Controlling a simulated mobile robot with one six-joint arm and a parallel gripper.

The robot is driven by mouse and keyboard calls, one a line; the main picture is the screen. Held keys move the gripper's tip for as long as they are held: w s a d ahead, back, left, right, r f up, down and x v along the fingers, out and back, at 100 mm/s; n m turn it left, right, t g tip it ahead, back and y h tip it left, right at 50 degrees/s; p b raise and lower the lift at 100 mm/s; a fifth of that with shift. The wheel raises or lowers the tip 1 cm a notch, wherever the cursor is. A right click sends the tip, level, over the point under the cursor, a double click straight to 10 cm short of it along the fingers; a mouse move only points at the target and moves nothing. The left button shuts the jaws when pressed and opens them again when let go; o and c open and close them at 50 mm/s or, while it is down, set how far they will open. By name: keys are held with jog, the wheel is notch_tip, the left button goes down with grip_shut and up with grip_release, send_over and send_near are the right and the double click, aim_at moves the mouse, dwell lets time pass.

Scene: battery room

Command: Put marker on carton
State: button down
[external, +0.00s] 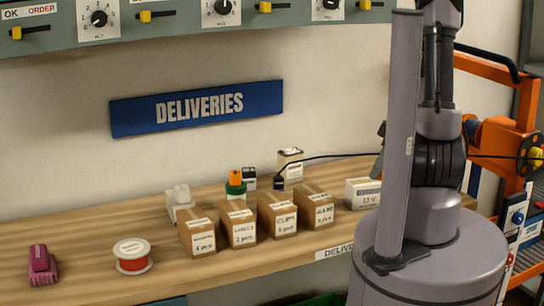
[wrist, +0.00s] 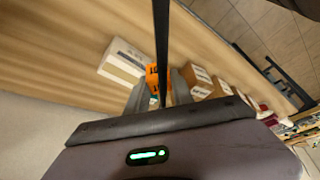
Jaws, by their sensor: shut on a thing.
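My gripper is not visible in the external view, where the arm runs out of the top of the frame. Brown cartons (external: 275,216) with white labels stand in a row on the wooden bench in the external view. They also show to the right of the marker in the wrist view (wrist: 197,82). I cannot tell the height of the marker above the bench.
A white labelled box (external: 363,194) stands right of the cartons. A red spool (external: 133,262) and a pink object (external: 41,265) lie left on the bench (external: 85,258). An orange-topped green item (external: 235,184) is behind the cartons. A black cable (external: 330,156) crosses toward the right.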

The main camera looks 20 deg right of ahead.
send_over(361, 180)
jog(key=s, duration=0.1)
jog(key=shift+s+d+f+p, duration=0.15)
jog(key=shift+d+f+p, duration=0.2)
jog(key=shift+f, duration=0.2)
notch_tip(361, 180, down, 4)
jog(key=shift+d+r+b, duration=0.1)
jog(key=shift+r+b, duration=0.05)
jog(key=shift+b, duration=0.6)
jog(key=shift+r, duration=0.1)
jog(key=c, duration=1.1)
grip_release()
